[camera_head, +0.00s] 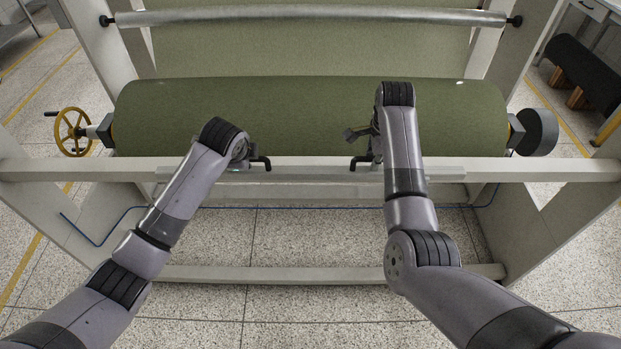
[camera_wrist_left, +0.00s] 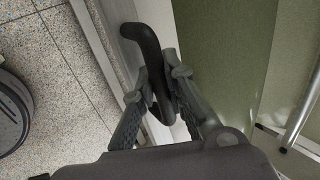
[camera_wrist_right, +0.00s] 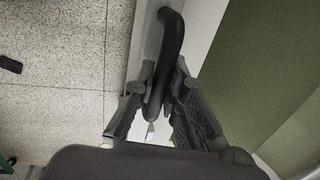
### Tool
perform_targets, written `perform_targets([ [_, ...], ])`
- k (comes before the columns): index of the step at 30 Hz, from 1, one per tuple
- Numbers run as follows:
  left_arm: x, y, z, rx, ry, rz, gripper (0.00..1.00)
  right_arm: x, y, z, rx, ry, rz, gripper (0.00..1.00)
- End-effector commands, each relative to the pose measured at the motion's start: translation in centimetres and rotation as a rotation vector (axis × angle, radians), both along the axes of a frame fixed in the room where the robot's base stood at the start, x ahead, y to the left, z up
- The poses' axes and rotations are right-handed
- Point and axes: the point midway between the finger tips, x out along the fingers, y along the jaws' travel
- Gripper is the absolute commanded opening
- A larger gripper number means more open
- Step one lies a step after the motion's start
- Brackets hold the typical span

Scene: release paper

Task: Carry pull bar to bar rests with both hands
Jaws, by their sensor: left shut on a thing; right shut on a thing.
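The pull bar (camera_head: 310,173) looks like a long light-grey bar lying level along the front beam of the machine, with two black bent handles. My left gripper (camera_head: 246,164) is shut on the left handle (camera_head: 264,163); the curved handle (camera_wrist_left: 150,48) runs between its fingers in the left wrist view. My right gripper (camera_head: 368,156) is shut on the right handle (camera_head: 355,163); this handle (camera_wrist_right: 172,35) also sits between the fingers in the right wrist view. Whether the bar touches the beam is hard to tell. I cannot make out the bar rests clearly.
A large green roll (camera_head: 280,115) lies behind the bar, with a yellow handwheel (camera_head: 72,131) at its left end and a dark disc (camera_head: 538,131) at its right. A silver roller (camera_head: 310,16) crosses above. A blue cable (camera_head: 340,207) runs below the beam (camera_head: 60,170). The front floor is clear.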

Motion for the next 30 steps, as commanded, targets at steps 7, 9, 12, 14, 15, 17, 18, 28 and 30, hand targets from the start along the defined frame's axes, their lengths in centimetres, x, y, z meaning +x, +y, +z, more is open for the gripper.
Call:
perform_targets([
  [7, -0.01, -0.03, -0.88, 0.000, 0.000, 0.000, 0.16, 0.01, 0.02, -0.84, 0.000, 0.000, 0.000, 0.16],
  [9, -0.01, -0.03, -0.88, 0.000, 0.001, 0.000, 0.21, 0.01, 0.02, -0.86, 0.000, 0.000, 0.000, 0.21],
  [12, -0.01, -0.03, -0.87, 0.000, 0.001, 0.000, 0.28, 0.01, 0.02, -0.86, 0.000, 0.000, 0.000, 0.28],
  [14, -0.01, -0.02, -0.86, 0.000, 0.000, 0.000, 0.32, 0.00, 0.01, -0.85, 0.000, 0.000, 0.000, 0.32],
  [15, -0.01, -0.02, -0.86, 0.000, 0.000, 0.000, 0.32, 0.00, 0.01, -0.85, 0.000, 0.000, 0.000, 0.32],
  [17, 0.00, -0.02, -0.85, 0.000, 0.000, 0.000, 0.32, 0.00, 0.01, -0.85, 0.000, 0.000, 0.000, 0.32],
  [18, 0.00, -0.01, -0.85, 0.000, 0.000, 0.000, 0.32, 0.00, 0.01, -0.85, 0.000, 0.000, 0.000, 0.32],
  [28, -0.01, 0.00, -0.82, 0.000, 0.000, 0.000, 0.32, 0.00, 0.00, -0.85, 0.000, 0.000, 0.000, 0.32],
  [30, -0.09, 0.01, -0.66, 0.000, 0.000, 0.000, 0.32, 0.00, 0.00, -0.85, 0.000, 0.000, 0.000, 0.32],
])
